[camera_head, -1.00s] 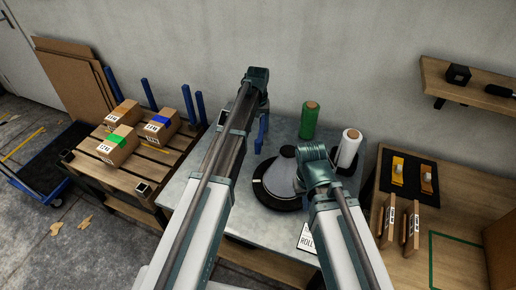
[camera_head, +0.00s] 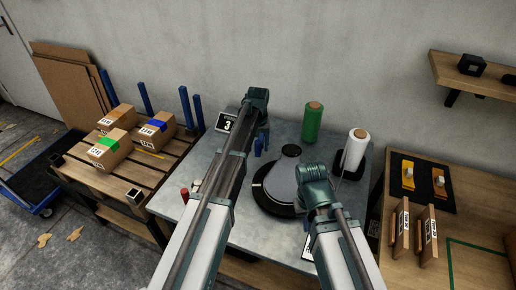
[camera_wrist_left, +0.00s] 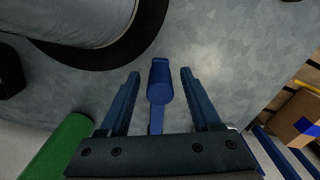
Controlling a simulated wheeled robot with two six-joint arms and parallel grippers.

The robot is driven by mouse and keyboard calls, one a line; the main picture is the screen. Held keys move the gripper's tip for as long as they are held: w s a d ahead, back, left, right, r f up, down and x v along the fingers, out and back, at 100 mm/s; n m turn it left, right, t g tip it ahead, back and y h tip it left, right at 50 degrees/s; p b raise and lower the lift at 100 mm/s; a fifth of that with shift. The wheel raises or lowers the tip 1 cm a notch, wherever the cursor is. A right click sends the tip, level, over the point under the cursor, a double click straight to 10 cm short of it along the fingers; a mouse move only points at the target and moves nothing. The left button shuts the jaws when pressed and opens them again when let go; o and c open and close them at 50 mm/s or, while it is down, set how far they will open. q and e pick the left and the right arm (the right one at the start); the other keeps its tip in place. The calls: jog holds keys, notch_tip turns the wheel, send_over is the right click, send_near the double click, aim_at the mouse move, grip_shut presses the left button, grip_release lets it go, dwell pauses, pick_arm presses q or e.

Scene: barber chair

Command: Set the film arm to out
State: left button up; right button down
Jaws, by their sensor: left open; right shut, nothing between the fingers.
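A blue upright lever, which looks like the film arm, stands between the fingers of my left gripper in the left wrist view (camera_wrist_left: 158,85). My left gripper (camera_wrist_left: 158,90) is open, one finger on each side of the lever, with gaps visible. In the head view my left gripper (camera_head: 262,143) hangs over the table behind the black turntable (camera_head: 268,200), and its fingers and the lever are hard to separate there. A grey cone-like load (camera_head: 283,180) sits on the turntable. My right gripper (camera_head: 315,190) is over the turntable's right side, its fingers mostly hidden by its wrist.
A green roll (camera_head: 313,121) and a white film roll (camera_head: 354,150) stand at the table's back right. A sign marked 3 (camera_head: 226,122) stands left of my left arm. Boxes lie on a pallet (camera_head: 130,180) at left. A wooden bench (camera_head: 470,220) is at right.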

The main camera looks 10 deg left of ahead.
pick_arm(q)
grip_shut()
dwell(1.4)
